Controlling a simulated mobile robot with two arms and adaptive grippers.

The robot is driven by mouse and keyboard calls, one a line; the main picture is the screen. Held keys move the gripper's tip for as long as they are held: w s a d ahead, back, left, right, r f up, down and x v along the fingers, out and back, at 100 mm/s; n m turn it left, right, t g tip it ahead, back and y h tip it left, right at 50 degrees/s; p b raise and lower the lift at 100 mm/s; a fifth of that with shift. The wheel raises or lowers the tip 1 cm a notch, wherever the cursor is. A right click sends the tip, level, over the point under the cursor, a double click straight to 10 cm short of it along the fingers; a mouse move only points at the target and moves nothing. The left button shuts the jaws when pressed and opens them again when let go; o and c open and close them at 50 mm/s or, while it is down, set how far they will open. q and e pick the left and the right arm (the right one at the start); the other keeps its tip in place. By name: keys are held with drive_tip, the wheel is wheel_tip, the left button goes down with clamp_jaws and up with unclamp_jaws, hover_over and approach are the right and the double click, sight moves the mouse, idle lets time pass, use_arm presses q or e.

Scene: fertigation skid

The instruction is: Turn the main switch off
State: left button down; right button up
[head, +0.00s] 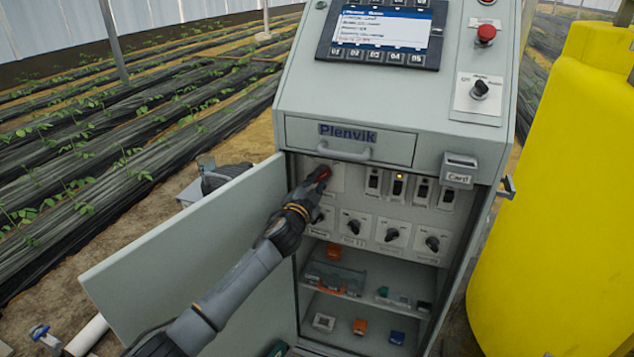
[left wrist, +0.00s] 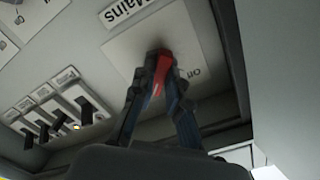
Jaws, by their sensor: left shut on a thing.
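The main switch is a red handle (left wrist: 161,76) on a pale plate (left wrist: 150,38) under a "Mains" label (left wrist: 125,10) in the left wrist view. "On" is printed on the plate near the handle. In the head view its plate (head: 337,180) is at the upper left inside the open cabinet, with the red handle (head: 325,171) at my fingertips. My left gripper (head: 319,177) reaches in past the open door and is shut on the red handle. Its fingers also show in the left wrist view (left wrist: 158,62) and partly hide the handle. My right gripper is not in view.
The cabinet door (head: 180,255) stands open to the left, close to my arm. Right of the switch are several breakers (head: 398,186), one below a lit yellow lamp, with rotary knobs (head: 392,235) below. A drawer (head: 350,143) is above; a yellow tank (head: 560,200) is at right.

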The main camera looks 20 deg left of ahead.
use_arm(q)
drive_tip(key=shift+n, duration=0.4)
drive_tip(key=n, duration=0.3)
drive_tip(key=shift+f, duration=0.1)
drive_tip(key=n+p, duration=0.1)
drive_tip(key=n, duration=0.2)
drive_tip(key=shift+n, duration=0.4)
drive_tip(key=n+p, duration=0.1)
drive_tip(key=n, duration=0.4)
drive_tip(key=shift+d, duration=0.1)
drive_tip(key=n+p, duration=0.1)
drive_tip(key=n, duration=0.4)
drive_tip(key=shift+n, duration=0.3)
drive_tip(key=c, duration=1.3)
unclamp_jaws()
drive_tip(key=shift+c, duration=0.2)
